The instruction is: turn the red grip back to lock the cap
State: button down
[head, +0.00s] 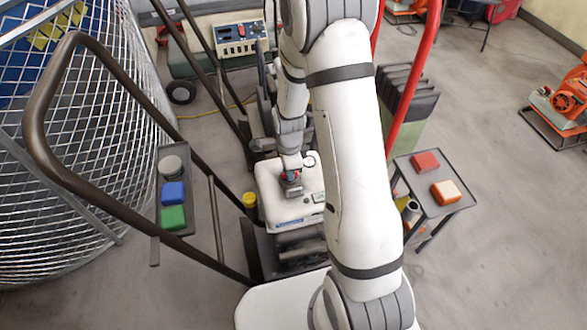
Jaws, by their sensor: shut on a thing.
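A white machine housing (279,208) with rounded corners stands low in the middle of the head view. My gripper (291,178) points down onto its top, near the middle. Its jaws are shut on the red grip (290,174), of which only a little red shows between and beside the fingers. The cap under the grip is mostly hidden by my gripper, so its angle cannot be told. A small round gauge (310,161) sits on the housing behind the grip.
My arm hides the housing's right side. A yellow-topped canister (250,200) stands at its left. A tray (176,148) at left holds blue and green blocks. A small table (424,200) at right bears red and orange blocks. Dark handrails and a wire cage (75,130) fill the left.

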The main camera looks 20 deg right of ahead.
jog(key=c, duration=1.5)
grip_release()
jog(key=shift+r, duration=0.1)
notch_tip(320, 180, up, 8)
jog(key=shift+f+p, duration=0.2)
jog(key=shift+p, duration=0.5)
